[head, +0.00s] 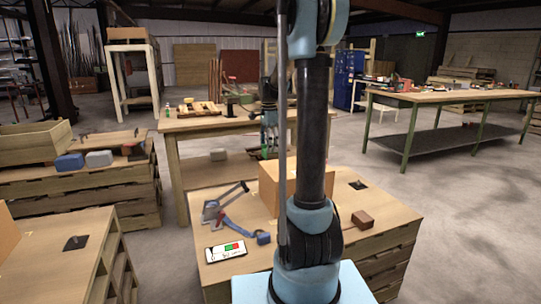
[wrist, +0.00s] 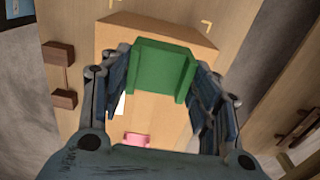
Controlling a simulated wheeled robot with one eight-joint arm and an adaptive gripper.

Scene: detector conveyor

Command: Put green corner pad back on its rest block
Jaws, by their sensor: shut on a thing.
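The green corner pad (wrist: 163,68) is between the fingers of my gripper (wrist: 160,78) in the wrist view, shut on it from both sides. The pad looks like an angled piece with two short side flanges. The same box shows in the head view (head: 278,188), partly behind my arm. Brown blocks (wrist: 58,54) are at the left in the wrist view; I cannot tell which is the pad's rest block.
A pink piece (wrist: 137,139) shows low in the wrist view. A workbench (head: 190,124) stands behind.

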